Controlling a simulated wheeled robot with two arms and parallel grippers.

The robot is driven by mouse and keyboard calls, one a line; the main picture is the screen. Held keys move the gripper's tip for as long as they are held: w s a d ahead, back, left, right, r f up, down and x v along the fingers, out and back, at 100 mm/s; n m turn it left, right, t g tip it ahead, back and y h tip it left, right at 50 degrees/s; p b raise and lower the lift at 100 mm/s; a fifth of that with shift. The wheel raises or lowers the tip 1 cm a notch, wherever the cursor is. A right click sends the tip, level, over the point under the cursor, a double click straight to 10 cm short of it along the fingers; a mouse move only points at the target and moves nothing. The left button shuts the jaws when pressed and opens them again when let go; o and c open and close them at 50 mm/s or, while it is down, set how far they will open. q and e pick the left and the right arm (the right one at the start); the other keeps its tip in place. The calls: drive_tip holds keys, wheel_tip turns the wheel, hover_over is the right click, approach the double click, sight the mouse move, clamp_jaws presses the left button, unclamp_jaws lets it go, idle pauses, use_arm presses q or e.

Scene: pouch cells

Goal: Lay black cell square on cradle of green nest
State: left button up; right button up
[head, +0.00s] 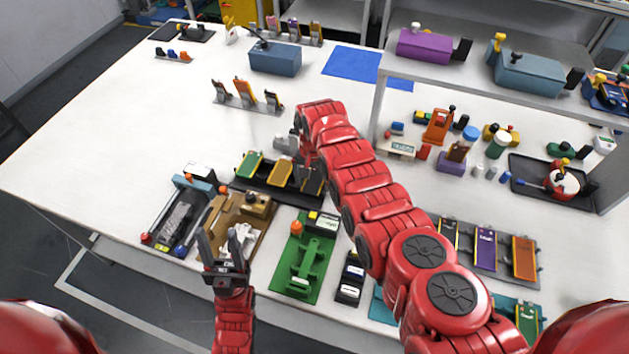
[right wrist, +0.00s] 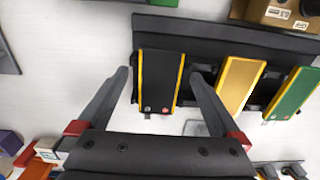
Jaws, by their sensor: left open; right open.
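The black cell (right wrist: 158,80) with yellow side edges lies in a dark rack (right wrist: 215,40), at the left of a yellow cell and a green cell in the right wrist view. In the head view the black cell (head: 311,182) is at the rack's right end, partly hidden by my right arm. My right gripper (right wrist: 161,76) is open, one finger on each side of the black cell; whether they touch it is unclear. The green nest (head: 317,222) with its raised cradle (head: 308,262) stands empty near the front edge. My left gripper (head: 222,238) is open and empty, left of the nest.
A tan fixture (head: 262,226) lies behind my left gripper, and a grey tray (head: 165,218) further left. A black box (head: 350,280) stands right of the nest. Cells on another rack (head: 486,245) lie right of my right arm. The table's left middle is clear.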

drive_tip(key=shift+f, duration=0.15)
idle(0.3)
drive_tip(key=c, duration=1.3)
